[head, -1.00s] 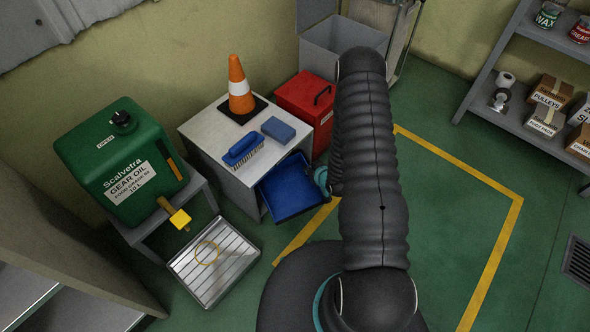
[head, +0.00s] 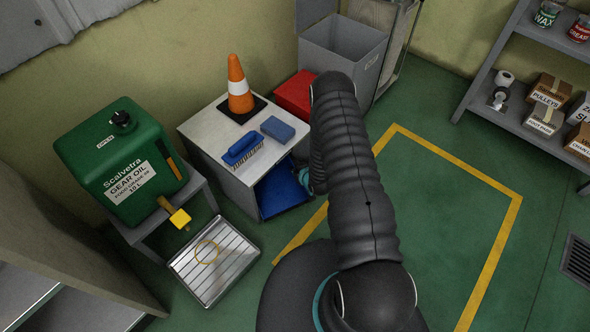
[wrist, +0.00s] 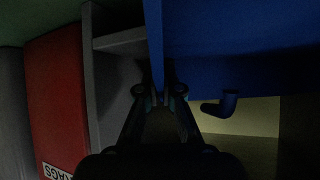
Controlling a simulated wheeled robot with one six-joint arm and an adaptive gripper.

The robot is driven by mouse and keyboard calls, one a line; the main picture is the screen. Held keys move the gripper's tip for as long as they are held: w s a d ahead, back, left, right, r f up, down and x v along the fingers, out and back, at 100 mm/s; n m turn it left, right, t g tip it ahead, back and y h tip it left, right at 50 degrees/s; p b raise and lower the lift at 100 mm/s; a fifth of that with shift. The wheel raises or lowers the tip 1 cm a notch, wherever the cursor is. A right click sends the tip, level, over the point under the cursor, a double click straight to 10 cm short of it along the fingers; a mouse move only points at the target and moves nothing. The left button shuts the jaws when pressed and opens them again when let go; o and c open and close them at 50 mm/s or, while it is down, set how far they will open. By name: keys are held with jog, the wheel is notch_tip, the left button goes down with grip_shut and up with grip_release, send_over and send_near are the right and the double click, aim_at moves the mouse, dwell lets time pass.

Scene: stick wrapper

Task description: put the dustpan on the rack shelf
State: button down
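The blue dustpan (head: 278,193) is at the open right side of the small grey stand (head: 216,172), partly hidden by the stand's top and edge. Blue surfaces, which look like the dustpan (wrist: 235,35), fill the top of the wrist view. My gripper (wrist: 160,98) has its fingertips closed together on a thin blue edge there. In the head view my arm mostly hides the gripper; a bit of teal shows near the dustpan's right side. The rack (head: 535,125) with shelves stands at the far right, apart from the dustpan.
A cone (head: 239,88), brush (head: 243,150) and blue block (head: 278,129) sit on the stand. A red box (head: 296,94) and grey bin (head: 345,50) stand behind. Boxes and cans occupy the rack. Yellow-lined floor (head: 440,200) is clear.

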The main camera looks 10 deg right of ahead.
jog(key=c, duration=1.8)
grip_release()
jog(key=shift+f, duration=0.15)
jog(key=o, duration=0.5)
jog(key=shift+r, duration=0.3)
jog(key=v, duration=1.1)
jog(key=shift+s+d+r, duration=0.1)
jog(key=shift+s+r, duration=0.05)
jog(key=shift+s, duration=0.25)
